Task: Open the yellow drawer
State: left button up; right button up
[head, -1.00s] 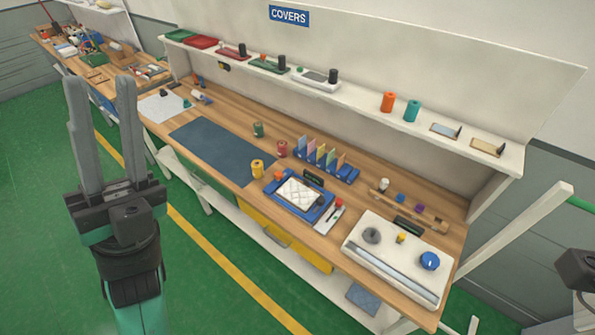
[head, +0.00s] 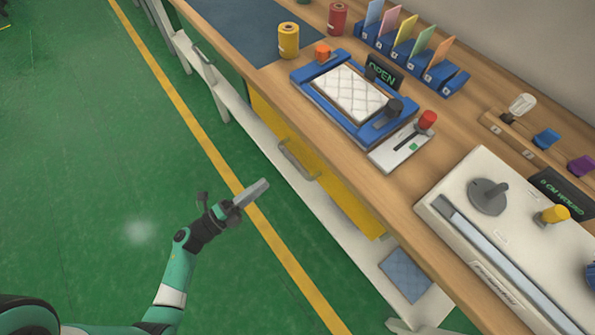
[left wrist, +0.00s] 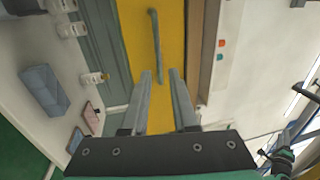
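The yellow drawer (head: 340,190) is shut under the wooden workbench, with a grey bar handle (head: 297,158) on its front. My left gripper (head: 262,186) is in front of the drawer, out over the green floor and apart from the handle. In the left wrist view the left gripper (left wrist: 160,78) is open and empty. There the yellow front (left wrist: 137,50) fills the upper middle, and the handle (left wrist: 155,40) lies ahead, in line with the gap between the fingers. My right gripper does not show clearly in either view.
The wooden bench (head: 272,80) carries a blue frame (head: 322,107) with a quilted pad, spools, and a white board (head: 470,235). A white lower shelf (head: 325,215) runs beneath the drawer, with a blue pad (head: 405,275). The green floor (head: 90,150) is clear.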

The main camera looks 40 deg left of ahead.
aim_at(291, 159)
pick_arm(q)
jog(key=b+x, duration=0.1)
jog(key=x, duration=0.6)
jog(key=a+b+x, duration=0.1)
jog(key=x, duration=0.3)
jog(key=shift+w+f+b, duration=0.1)
jog(key=shift+w+b, duration=0.2)
jog(key=shift+w, duration=0.15)
grip_shut()
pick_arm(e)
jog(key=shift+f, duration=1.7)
